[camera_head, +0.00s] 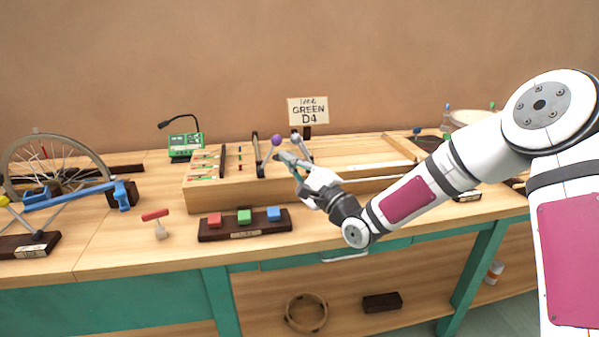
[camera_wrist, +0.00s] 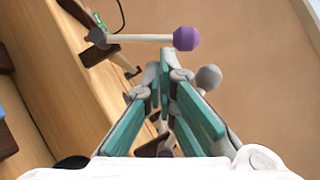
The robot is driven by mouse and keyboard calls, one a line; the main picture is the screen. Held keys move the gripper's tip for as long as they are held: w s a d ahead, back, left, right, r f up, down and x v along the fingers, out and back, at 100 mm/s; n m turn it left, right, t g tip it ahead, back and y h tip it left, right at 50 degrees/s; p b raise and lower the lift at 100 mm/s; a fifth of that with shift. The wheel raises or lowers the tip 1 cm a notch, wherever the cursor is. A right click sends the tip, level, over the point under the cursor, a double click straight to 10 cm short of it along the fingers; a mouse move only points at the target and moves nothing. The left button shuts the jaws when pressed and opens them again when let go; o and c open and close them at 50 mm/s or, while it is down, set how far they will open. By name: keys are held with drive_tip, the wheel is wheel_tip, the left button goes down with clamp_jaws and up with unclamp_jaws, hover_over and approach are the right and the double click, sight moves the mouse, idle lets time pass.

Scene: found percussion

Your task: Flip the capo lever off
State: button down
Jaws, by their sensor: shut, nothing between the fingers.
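A lever with a purple ball knob (camera_head: 276,140) and a pale rod stands on the wooden string box (camera_head: 225,194). In the wrist view its purple knob (camera_wrist: 186,38) is just beyond my fingertips, and its rod runs left to a dark pivot. A second lever with a grey ball knob (camera_head: 295,137) stands to its right. In the wrist view the grey knob (camera_wrist: 208,78) is partly behind my right finger. I cannot tell which lever is the capo. My gripper (camera_head: 281,155) is shut and empty between the two levers; its teal fingers (camera_wrist: 166,72) meet. Contact is unclear.
A block with red, green and blue buttons (camera_head: 244,216) sits in front of the box. A green tuner device (camera_head: 185,144) stands behind left, and a sign (camera_head: 308,111) reading GREEN D4 stands behind. A wheel (camera_head: 52,160) and blue bar are far left.

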drive_tip(key=shift+w+a+r, duration=0.1)
drive_tip(key=shift+w+a, duration=0.15)
drive_tip(key=shift+s+a+r+n+g+p, duration=0.1)
drive_tip(key=shift+a+r+n+g+p, duration=0.1)
drive_tip(key=shift+r+n+g+p, duration=0.25)
drive_tip(key=shift+a+r+n+g+p, duration=0.15)
drive_tip(key=shift+r+n+p, duration=0.05)
drive_tip(key=shift+n+p, duration=0.45)
drive_tip(key=s+a+r+n+g+h+p, duration=0.1)
drive_tip(key=a+r+n+g+h+p, duration=0.1)
drive_tip(key=n+p, duration=0.5)
drive_tip(key=a+g+h, duration=0.1)
drive_tip(key=a+h, duration=0.1)
drive_tip(key=a, duration=0.1)
drive_tip(key=shift+s+a+r, duration=0.15)
drive_tip(key=shift+s+r, duration=0.1)
drive_tip(key=shift+r, duration=0.15)
idle(0.3)
drive_tip(key=shift+s, duration=0.1)
idle(0.4)
